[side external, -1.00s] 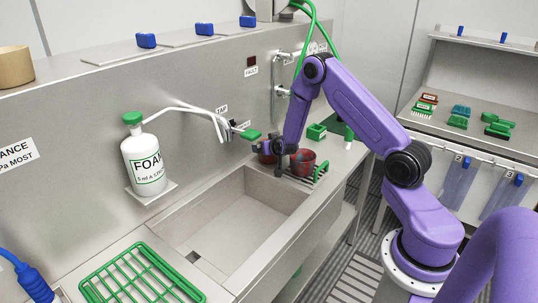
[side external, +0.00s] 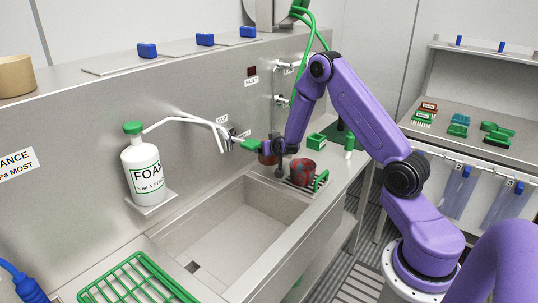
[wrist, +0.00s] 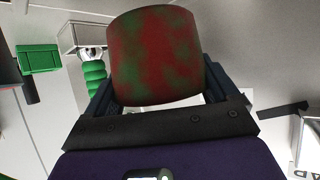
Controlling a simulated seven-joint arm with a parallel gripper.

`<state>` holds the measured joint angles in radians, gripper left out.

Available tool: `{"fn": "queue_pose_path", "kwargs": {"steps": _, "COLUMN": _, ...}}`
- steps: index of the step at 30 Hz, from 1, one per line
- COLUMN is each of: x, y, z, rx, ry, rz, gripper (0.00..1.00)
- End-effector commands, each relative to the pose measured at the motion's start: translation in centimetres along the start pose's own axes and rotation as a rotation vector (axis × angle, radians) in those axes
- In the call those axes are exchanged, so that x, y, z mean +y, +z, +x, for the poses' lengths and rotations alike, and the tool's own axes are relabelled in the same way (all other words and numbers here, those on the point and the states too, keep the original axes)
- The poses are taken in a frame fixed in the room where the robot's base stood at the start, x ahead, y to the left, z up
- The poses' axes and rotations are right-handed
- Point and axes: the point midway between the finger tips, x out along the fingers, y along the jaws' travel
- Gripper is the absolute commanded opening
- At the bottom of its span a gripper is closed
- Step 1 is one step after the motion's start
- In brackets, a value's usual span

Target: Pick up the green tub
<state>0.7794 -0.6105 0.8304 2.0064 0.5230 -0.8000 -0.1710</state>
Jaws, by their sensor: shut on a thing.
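A round tub, mottled dark red and green, stands between my gripper's fingers in the wrist view (wrist: 158,60). In the side view the tub (side external: 304,174) is at the far end of the sink, over a rack. My gripper (side external: 286,164) comes at it from the left and is shut on its sides. The wrist view shows the two dark fingers (wrist: 160,103) either side of it. I cannot tell if its base touches the rack. No plain green round tub shows; a small green box (side external: 316,141) stands behind it.
A reddish-brown pot (side external: 267,158) is partly hidden behind my gripper. The sink basin (side external: 225,235) is empty. A green rack (side external: 135,280) lies at the near end.

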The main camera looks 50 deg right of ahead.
Motion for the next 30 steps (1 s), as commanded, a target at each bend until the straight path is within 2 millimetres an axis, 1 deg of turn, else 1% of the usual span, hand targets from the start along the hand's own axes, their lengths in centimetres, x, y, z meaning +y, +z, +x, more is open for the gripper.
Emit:
{"fn": "queue_pose_path", "kwargs": {"steps": 1, "x": 0.1, "y": -0.4, "z": -1.1, "rx": -0.001, "ry": -0.001, "rz": -0.001, "gripper": 0.56}}
{"fn": "queue_pose_path", "kwargs": {"steps": 3, "x": 0.3, "y": -1.0, "z": -2.6, "rx": 0.001, "ry": -0.002, "rz": 0.0, "gripper": 0.56}}
{"fn": "queue_pose_path", "kwargs": {"steps": 10, "x": 0.8, "y": -2.7, "z": -6.8, "rx": 0.002, "ry": -0.001, "rz": 0.001, "gripper": 0.56}}
{"fn": "queue_pose_path", "kwargs": {"steps": 15, "x": 1.3, "y": -2.4, "z": -10.2, "rx": 0.0, "ry": -0.002, "rz": -0.001, "gripper": 0.56}}
{"fn": "queue_pose_path", "kwargs": {"steps": 21, "x": 1.9, "y": -2.1, "z": -13.5, "rx": 0.0, "ry": -0.001, "rz": 0.0, "gripper": 0.56}}
{"fn": "queue_pose_path", "kwargs": {"steps": 23, "x": 2.1, "y": -2.0, "z": -14.3, "rx": 0.0, "ry": 0.0, "rz": 0.0, "gripper": 0.56}}
{"fn": "queue_pose_path", "kwargs": {"steps": 30, "x": 2.3, "y": -2.0, "z": -15.2, "rx": 0.001, "ry": -0.001, "rz": -0.001, "gripper": 0.56}}
